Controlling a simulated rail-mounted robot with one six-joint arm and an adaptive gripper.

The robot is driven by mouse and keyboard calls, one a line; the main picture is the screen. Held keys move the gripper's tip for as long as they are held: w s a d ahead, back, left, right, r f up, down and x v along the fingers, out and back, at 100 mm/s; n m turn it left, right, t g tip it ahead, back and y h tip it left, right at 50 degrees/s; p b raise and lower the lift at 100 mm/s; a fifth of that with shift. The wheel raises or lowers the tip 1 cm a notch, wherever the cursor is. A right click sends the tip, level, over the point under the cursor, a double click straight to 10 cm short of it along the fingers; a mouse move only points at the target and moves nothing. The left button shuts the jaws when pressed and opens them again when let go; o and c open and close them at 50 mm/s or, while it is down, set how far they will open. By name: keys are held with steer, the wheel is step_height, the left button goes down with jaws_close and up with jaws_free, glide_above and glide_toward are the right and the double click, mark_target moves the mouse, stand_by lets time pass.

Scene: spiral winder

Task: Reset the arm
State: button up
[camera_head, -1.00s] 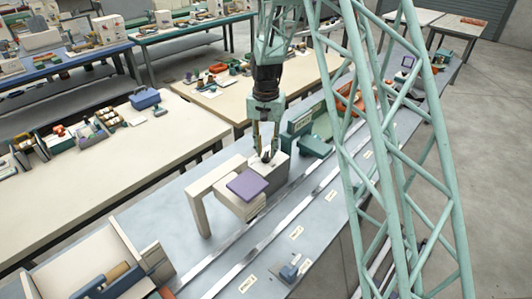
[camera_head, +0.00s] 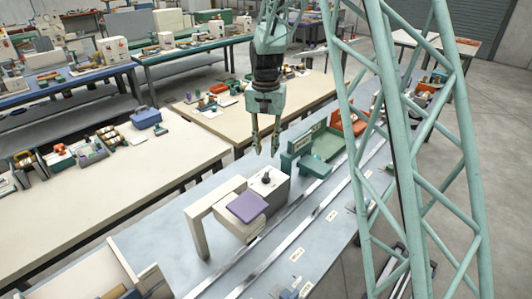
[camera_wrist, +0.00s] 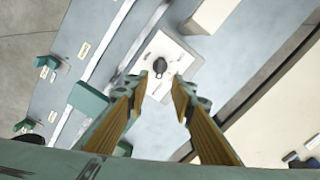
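My gripper (camera_head: 266,152) hangs fingers-down above the grey-blue bench (camera_head: 160,233). Its two fingers are apart with nothing between them. It also shows in the wrist view (camera_wrist: 160,88), with tan pads on the inner faces of the fingers. Beneath it stands a white box with a dark knob (camera_head: 266,178) on top. The knob also shows in the wrist view (camera_wrist: 160,66), beyond the fingertips and apart from them. A purple pad (camera_head: 246,207) lies on a pale block beside the box, next to a cream arch-shaped frame (camera_head: 196,226).
A green machine (camera_head: 318,147) stands right of the white box, with an orange tray (camera_head: 348,123) behind it. Two metal rails (camera_head: 285,233) run along the bench. A cream table (camera_head: 105,195) with small parts and a blue case (camera_head: 146,118) is at left.

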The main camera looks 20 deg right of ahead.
steer(key=shift+r, duration=0.15)
stand_by(0.3)
steer(key=s+r+n+t+b, duration=0.1)
steer(key=s+r+b, duration=0.1)
steer(key=s+r, duration=0.85)
steer(key=s+r+n+t+b, duration=0.1)
steer(key=s+r+n+b, duration=0.1)
steer(key=s+r, duration=0.9)
steer(key=s+f+n+t+b, duration=0.1)
steer(key=s, duration=1.4)
steer(key=s+f+n+t+b, duration=0.1)
steer(key=s+f+b, duration=0.1)
steer(key=s, duration=1.3)
steer(key=shift+f+n, duration=0.3)
